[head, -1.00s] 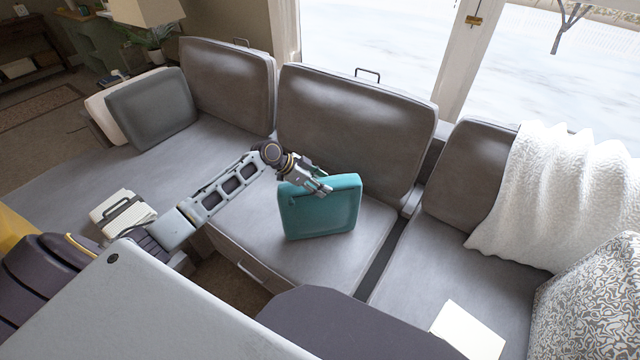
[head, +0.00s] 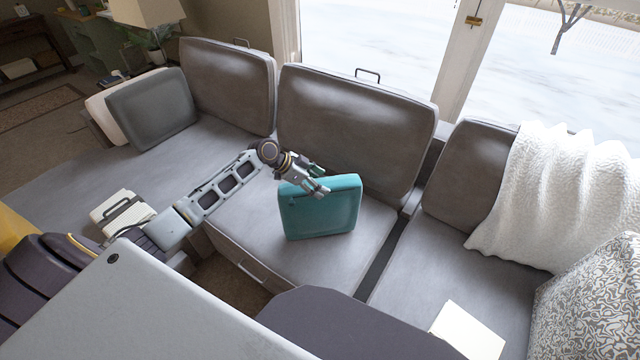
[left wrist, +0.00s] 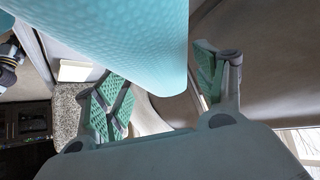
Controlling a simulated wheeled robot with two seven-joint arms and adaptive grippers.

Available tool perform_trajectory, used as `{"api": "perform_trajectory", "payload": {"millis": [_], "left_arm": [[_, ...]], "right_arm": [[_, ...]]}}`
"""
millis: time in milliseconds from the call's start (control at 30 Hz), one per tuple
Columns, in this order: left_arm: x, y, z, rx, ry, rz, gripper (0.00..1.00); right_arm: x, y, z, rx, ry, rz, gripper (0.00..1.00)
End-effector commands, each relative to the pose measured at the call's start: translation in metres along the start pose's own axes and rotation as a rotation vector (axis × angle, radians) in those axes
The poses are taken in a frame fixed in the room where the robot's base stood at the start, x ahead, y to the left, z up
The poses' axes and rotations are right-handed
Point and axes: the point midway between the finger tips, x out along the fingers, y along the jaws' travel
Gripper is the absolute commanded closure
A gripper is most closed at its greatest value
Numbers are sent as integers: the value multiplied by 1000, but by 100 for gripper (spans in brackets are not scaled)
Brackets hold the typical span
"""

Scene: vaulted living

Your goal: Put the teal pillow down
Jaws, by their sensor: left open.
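The teal pillow (head: 321,210) stands on edge on the middle seat of the grey sofa (head: 270,225), leaning slightly. My left gripper (head: 319,190) is at the pillow's upper left edge in the head view. In the left wrist view the fingers of my left gripper (left wrist: 160,95) are spread apart, and the pillow (left wrist: 110,35) fills the upper middle, in front of and between them. Whether a finger still touches the pillow is unclear.
A backrest cushion (head: 355,125) stands behind the pillow. A grey cushion (head: 152,108) leans at the left end, and a white throw (head: 570,195) hangs at the right. A patterned pillow (head: 590,305) is at lower right. The seat around the teal pillow is clear.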

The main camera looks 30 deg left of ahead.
Motion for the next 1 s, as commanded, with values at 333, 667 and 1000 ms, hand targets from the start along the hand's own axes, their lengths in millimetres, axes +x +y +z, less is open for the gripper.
{"api": "perform_trajectory", "payload": {"millis": [333,667,1000], "left_arm": [[-46,0,0,2,-3,0,30],[-91,1,0,1,-2,2,30],[-110,0,-1,2,0,1,30]], "right_arm": [[0,0,17,-2,-19,0,100],[2,4,13,-3,-15,4,100],[1,4,15,-4,-11,4,100]]}}
